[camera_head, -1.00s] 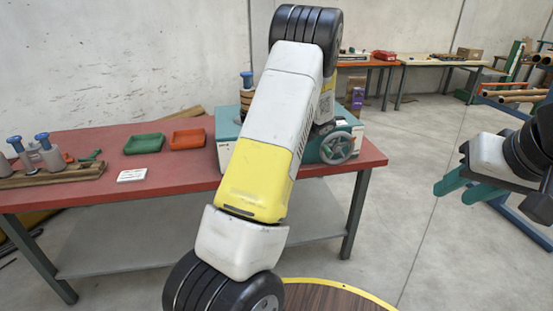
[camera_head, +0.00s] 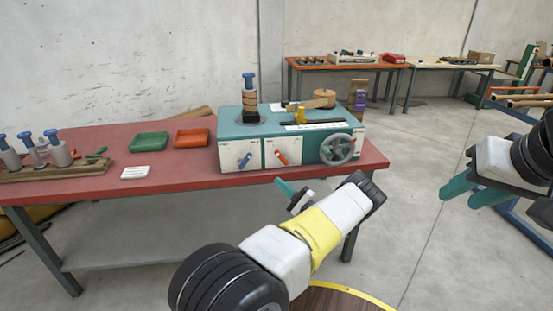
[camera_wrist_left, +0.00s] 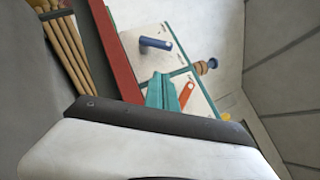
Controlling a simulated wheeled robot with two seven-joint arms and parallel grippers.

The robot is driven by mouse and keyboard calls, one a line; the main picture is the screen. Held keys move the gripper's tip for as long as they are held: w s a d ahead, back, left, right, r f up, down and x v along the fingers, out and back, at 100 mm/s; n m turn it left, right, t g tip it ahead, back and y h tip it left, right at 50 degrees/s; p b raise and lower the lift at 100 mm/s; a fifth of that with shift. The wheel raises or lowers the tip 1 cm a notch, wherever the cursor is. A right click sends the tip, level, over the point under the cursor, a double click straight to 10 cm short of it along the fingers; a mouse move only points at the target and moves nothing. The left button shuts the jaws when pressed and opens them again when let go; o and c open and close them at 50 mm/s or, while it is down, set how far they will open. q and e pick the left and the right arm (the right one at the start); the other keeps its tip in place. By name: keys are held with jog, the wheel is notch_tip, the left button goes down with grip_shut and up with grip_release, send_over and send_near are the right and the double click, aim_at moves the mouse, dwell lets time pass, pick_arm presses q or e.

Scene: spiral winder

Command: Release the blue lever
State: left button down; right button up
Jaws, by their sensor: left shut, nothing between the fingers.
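The blue lever (camera_head: 246,160) is on the white front panel of the teal winder (camera_head: 230,127), at the left. It slants, with its upper end to the right. The left wrist view also shows the blue lever (camera_wrist_left: 156,44), with nothing touching it. My left gripper (camera_head: 281,184) is shut and empty, in front of and below the winder, to the lower right of the blue lever. Its teal fingers (camera_wrist_left: 161,84) lie together in the left wrist view, apart from the lever. My right gripper (camera_head: 465,187) is open and empty at the far right, away from the table.
An orange lever (camera_head: 281,158) is right of the blue one, close to my left fingers in view. A handwheel (camera_head: 337,149) is at the winder's right. Green (camera_head: 149,142) and orange (camera_head: 192,138) trays and a white block (camera_head: 135,172) stand left on the red table (camera_head: 100,198).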

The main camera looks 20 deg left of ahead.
pick_arm(q)
jog(key=shift+w+d+f+m+t, duration=0.1)
jog(key=shift+d+f+m+t, duration=0.25)
jog(key=shift+f+m+t, duration=0.05)
send_near(245, 161)
jog(key=shift+w+a+r, duration=0.45)
jog(key=shift+w+a, duration=0.25)
jog(key=shift+w+a+r, duration=0.45)
jog(key=shift+w+a, duration=0.2)
jog(key=shift+w, duration=0.1)
jog(key=shift+w+a+r, duration=0.45)
jog(key=shift+w+a, duration=0.25)
